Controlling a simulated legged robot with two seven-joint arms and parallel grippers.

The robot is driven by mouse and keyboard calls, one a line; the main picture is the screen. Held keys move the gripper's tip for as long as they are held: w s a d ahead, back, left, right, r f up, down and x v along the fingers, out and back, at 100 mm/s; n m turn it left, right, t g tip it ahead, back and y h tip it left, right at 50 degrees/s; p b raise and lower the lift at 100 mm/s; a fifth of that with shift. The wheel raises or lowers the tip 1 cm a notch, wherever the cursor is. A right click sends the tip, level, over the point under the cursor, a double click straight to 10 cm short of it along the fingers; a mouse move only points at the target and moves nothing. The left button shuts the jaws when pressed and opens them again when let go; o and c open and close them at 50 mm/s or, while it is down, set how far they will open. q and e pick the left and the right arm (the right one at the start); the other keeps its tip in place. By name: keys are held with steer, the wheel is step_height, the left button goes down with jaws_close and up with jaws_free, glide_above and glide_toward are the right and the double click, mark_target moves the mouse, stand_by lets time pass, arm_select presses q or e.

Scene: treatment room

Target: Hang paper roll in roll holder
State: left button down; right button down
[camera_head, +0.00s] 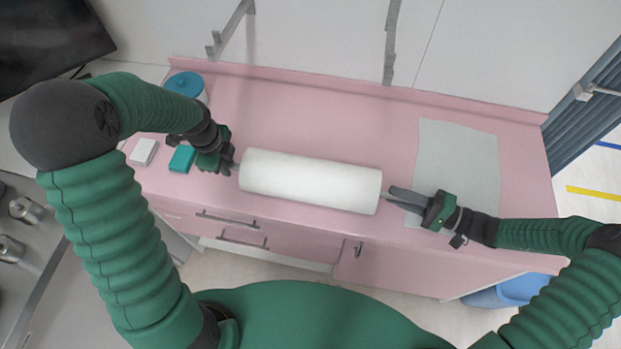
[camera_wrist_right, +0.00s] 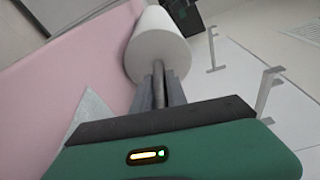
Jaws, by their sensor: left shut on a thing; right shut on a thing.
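The white paper roll (camera_head: 310,181) is held level between my two grippers, in front of the wall. My left gripper (camera_head: 232,163) is shut at the roll's left end; its grip is partly hidden. My right gripper (camera_head: 396,196) is shut on the grey rod that sticks out of the roll's right end. In the right wrist view the rod (camera_wrist_right: 158,85) lies between the fingers, and the roll (camera_wrist_right: 158,48) is beyond them. The roll holder shows as two grey wall brackets, a left one (camera_head: 231,30) and a right one (camera_head: 390,42). Both are empty.
The pink counter (camera_head: 300,110) lies below the roll. A grey sheet (camera_head: 458,160) is on its right. A blue-lidded jar (camera_head: 186,86), a white box (camera_head: 144,152) and a teal box (camera_head: 182,158) stand at the left. A dark screen (camera_head: 45,40) is at upper left.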

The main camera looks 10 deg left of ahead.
steer(key=shift+f, duration=0.15)
